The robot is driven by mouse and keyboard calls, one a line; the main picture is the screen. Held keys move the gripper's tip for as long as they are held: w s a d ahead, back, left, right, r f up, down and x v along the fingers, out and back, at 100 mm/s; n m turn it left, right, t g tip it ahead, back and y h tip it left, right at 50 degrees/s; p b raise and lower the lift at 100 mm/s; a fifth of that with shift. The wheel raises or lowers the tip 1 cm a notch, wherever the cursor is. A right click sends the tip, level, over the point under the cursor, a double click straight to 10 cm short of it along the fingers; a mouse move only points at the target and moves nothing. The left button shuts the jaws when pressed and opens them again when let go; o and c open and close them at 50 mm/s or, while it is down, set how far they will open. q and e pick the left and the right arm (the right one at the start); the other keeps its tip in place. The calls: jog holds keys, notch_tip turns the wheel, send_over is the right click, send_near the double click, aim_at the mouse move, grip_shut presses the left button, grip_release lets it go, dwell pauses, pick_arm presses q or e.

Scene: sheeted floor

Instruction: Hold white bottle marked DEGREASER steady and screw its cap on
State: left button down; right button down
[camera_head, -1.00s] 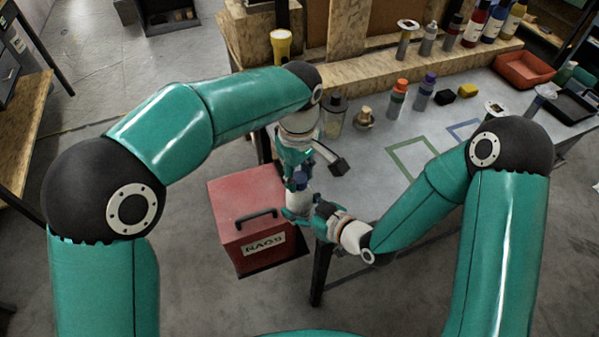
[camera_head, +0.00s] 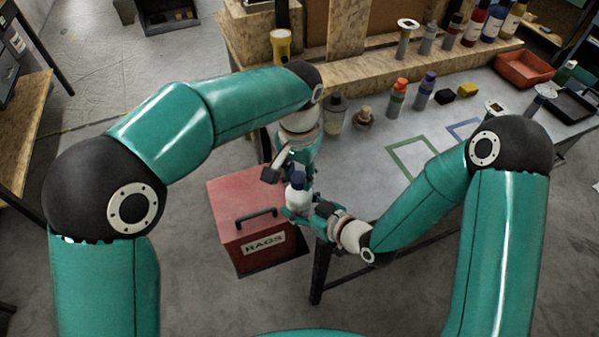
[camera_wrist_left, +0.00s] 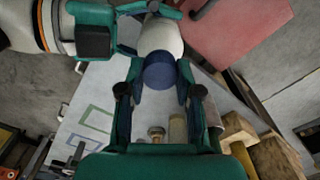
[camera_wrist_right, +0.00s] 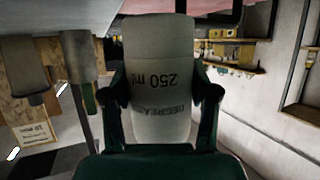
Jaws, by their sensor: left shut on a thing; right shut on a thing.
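The white bottle (camera_wrist_right: 160,70) stands out in the right wrist view, its DEGREASER and 250 ml print upside down there. My right gripper (camera_head: 298,212) is shut around its body and holds it in the air beside the table. The dark blue cap (camera_wrist_left: 160,72) sits at the bottle's mouth. My left gripper (camera_wrist_left: 160,88) has its fingers on either side of the cap and is shut on it. In the head view the cap (camera_head: 298,178) shows above the white bottle body (camera_head: 298,198). How far the cap is threaded cannot be told.
A red RAGS box (camera_head: 240,220) stands below and left of the grippers. The grey tabletop (camera_head: 375,190) holds a grey jar (camera_head: 335,115), a brown-topped pot (camera_head: 364,117) and several bottles. A red tray (camera_head: 523,70) lies at the back right.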

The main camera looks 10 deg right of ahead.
pick_arm(q)
jog(key=m, duration=0.4)
jog(key=shift+m, duration=0.3)
jog(key=m, duration=0.5)
jog(key=shift+w+m, duration=0.1)
jog(key=shift+m, duration=0.3)
jog(key=c, duration=0.7)
grip_release()
notch_tip(320, 180, up, 12)
jog(key=shift+f, duration=0.1)
